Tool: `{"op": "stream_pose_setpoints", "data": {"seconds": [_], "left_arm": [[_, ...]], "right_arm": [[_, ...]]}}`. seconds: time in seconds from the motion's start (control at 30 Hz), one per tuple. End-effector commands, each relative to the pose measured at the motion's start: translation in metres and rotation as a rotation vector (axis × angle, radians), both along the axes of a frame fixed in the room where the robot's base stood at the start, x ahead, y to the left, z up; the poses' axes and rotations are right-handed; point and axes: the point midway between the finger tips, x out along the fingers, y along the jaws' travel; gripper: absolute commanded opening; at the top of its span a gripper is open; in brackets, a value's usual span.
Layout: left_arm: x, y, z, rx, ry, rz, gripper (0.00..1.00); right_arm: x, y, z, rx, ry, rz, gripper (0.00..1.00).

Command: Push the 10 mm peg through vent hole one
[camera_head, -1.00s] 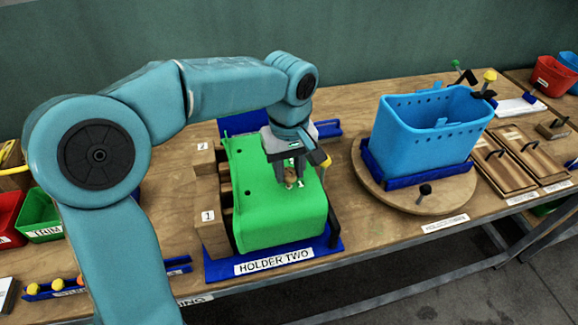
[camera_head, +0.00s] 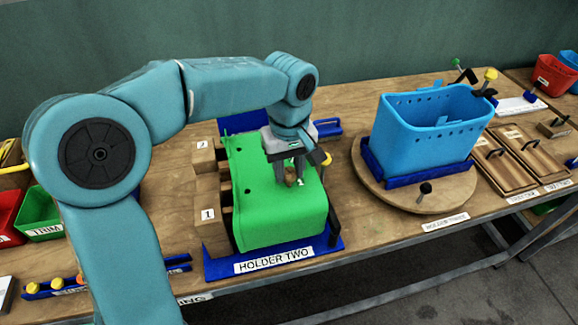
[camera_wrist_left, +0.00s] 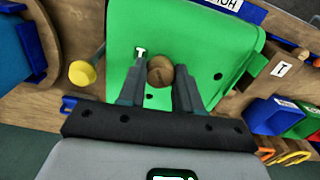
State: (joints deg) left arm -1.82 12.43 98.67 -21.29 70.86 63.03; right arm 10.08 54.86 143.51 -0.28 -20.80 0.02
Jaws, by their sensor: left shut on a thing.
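The green moulded part (camera_head: 265,220) sits in the blue holder marked HOLDER TWO (camera_head: 275,262). My left gripper (camera_head: 292,176) points down over its top face, shut on the 10 mm peg (camera_wrist_left: 160,70). The peg shows as a round brown end between the two fingers in the left wrist view. A white number 1 mark (camera_wrist_left: 141,51) lies on the green face beside the peg. Other dark holes show in the green part, one of them at the side (camera_wrist_left: 217,76). The peg's lower end and the hole under it are hidden, so its depth cannot be told. My right gripper is not in view.
Wooden blocks numbered 1 (camera_head: 208,214) and 2 stand left of the holder. A blue tub (camera_head: 425,140) stands on a round wooden turntable (camera_head: 400,200) to the right. A yellow knob (camera_wrist_left: 82,73) is close to the green part. Bare bench lies between holder and turntable.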

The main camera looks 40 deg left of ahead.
Motion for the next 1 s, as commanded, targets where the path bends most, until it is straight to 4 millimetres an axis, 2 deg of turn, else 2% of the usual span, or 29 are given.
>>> {"op": "stream_pose_setpoints", "data": {"seconds": [1.0], "left_arm": [[0.000,0.000,0.055,-0.001,-0.001,0.000,0.12]], "right_arm": [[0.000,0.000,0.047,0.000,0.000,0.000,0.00]]}}
